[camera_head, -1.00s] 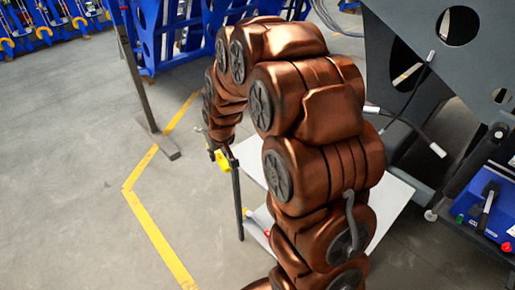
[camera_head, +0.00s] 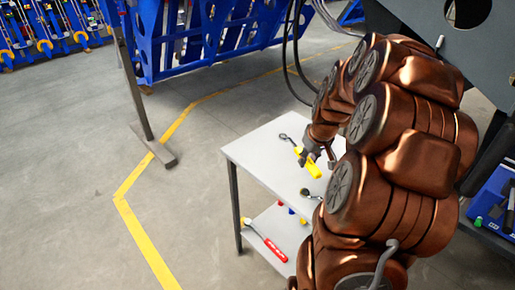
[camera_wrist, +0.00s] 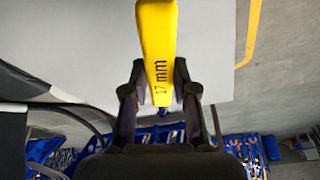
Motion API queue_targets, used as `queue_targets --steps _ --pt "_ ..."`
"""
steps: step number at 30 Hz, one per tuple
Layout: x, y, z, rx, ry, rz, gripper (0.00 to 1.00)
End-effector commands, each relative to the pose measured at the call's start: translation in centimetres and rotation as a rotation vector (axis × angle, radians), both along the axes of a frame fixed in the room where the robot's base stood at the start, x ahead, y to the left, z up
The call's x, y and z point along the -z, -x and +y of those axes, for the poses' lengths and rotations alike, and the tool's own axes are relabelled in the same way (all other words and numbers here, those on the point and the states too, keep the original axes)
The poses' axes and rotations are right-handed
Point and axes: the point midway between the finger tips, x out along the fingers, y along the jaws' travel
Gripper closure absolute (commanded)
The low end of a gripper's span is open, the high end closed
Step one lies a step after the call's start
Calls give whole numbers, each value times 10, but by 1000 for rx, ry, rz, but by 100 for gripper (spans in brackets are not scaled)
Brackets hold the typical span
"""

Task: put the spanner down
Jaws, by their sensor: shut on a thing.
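My gripper (camera_wrist: 160,78) is shut on a spanner (camera_wrist: 157,35) with a yellow handle marked "17 mm". The handle runs up out of the wrist view. In the head view, my gripper (camera_head: 312,156) and the yellow handle (camera_head: 311,168) are over the light grey table top (camera_head: 262,152). A dark ring-ended shaft (camera_head: 288,140) lies in line with the handle; I cannot tell if it is part of the held spanner. Whether the spanner touches the table is also unclear.
Another ring-ended tool (camera_head: 306,193) lies on the table, partly hidden by my arm. A red-handled tool (camera_head: 268,241) lies on the lower shelf (camera_head: 285,226). A grey post (camera_head: 140,95) stands to the left. The table's left part is clear.

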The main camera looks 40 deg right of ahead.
Motion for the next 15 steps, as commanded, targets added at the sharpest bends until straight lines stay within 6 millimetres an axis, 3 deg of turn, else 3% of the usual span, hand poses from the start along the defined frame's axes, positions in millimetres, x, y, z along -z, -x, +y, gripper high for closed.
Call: queue_targets --steps 4,7,15 --pt "6 11 -11 10 0 1 100" --pt "5 8 -12 10 -1 2 100" --pt "10 -41 0 7 -3 7 100"
